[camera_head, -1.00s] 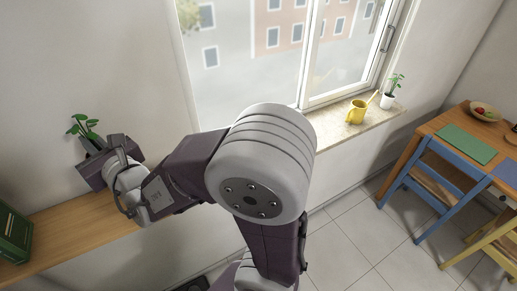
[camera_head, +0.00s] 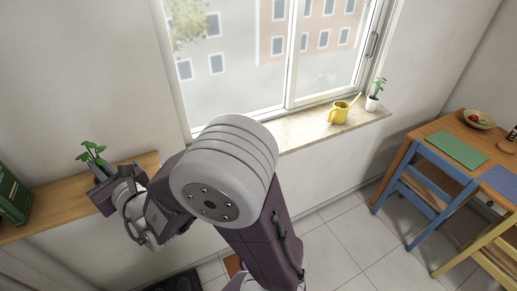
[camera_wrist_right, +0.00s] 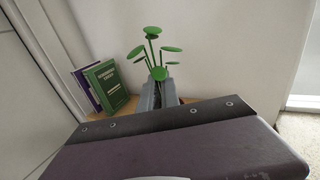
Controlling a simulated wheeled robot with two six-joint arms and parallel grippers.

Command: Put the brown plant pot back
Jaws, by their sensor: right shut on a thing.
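A plant with round green leaves (camera_head: 92,153) shows above my right gripper (camera_head: 102,174) at the left of the head view. In the right wrist view, the leaves (camera_wrist_right: 154,55) rise from between the grey fingers (camera_wrist_right: 159,97). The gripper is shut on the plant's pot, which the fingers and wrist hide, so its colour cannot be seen. The plant stands about upright at the wooden shelf (camera_head: 55,212) along the wall. I cannot tell whether the pot touches the shelf. My left gripper is not in view.
Green books (camera_head: 14,196) stand at the shelf's left; they also show in the right wrist view (camera_wrist_right: 106,82). A yellow watering can (camera_head: 339,113) and a small plant in a white pot (camera_head: 372,103) stand on the windowsill. A table and chairs are at the right.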

